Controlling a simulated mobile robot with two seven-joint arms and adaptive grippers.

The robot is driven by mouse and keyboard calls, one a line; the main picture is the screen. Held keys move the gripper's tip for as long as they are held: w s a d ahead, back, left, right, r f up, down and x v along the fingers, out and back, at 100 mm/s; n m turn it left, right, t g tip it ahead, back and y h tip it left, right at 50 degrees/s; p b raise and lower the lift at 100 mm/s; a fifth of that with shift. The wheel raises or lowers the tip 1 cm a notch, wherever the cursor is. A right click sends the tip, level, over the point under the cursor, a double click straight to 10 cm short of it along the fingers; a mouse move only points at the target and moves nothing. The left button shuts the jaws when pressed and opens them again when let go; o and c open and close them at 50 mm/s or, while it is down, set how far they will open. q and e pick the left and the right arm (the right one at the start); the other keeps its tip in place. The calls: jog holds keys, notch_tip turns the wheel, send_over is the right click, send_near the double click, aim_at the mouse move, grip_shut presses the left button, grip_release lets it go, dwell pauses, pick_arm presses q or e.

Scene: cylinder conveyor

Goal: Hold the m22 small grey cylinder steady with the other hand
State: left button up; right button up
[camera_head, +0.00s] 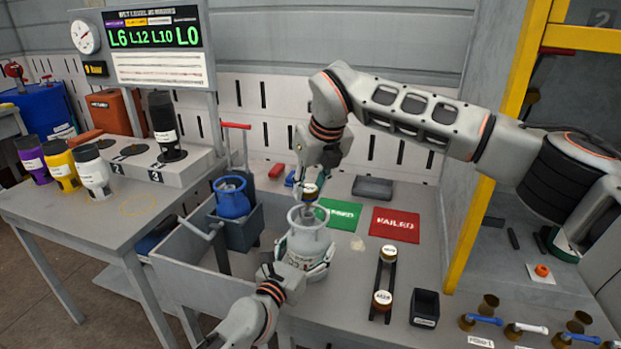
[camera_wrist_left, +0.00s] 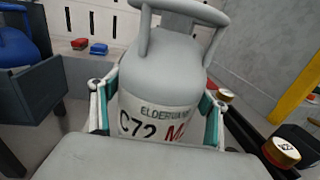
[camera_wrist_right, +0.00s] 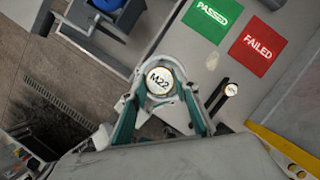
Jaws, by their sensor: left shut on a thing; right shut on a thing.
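The small grey cylinder (camera_head: 302,245) stands upright at the near edge of the workbench, with a handle collar on top. In the left wrist view the cylinder (camera_wrist_left: 160,85) carries black and red lettering, partly hidden. My left gripper (camera_head: 305,264) is shut around its body, one finger on each side. My right gripper (camera_head: 309,185) points down over the collar, shut on a round brass-sided cap (camera_head: 309,189). In the right wrist view the cap (camera_wrist_right: 159,80) reads M22 and sits between the fingertips. I cannot tell whether it touches the valve inside the collar.
A rack (camera_head: 386,275) with two similar caps stands to the right. Green PASSED (camera_head: 338,214) and red FAILED (camera_head: 395,224) mats lie behind. A blue cylinder (camera_head: 232,198) sits in a grey bin at left. A black box (camera_head: 425,307) is at front right.

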aim_at(309, 200)
dwell(0.4)
jog(key=shift+f, duration=1.1)
jog(key=shift+f, duration=1.05)
dwell(0.8)
jog(key=shift+o, duration=0.4)
jog(key=o, duration=0.8)
jog(key=shift+o, duration=0.2)
jog(key=shift+w+a, duration=0.2)
jog(key=shift+w, duration=0.05)
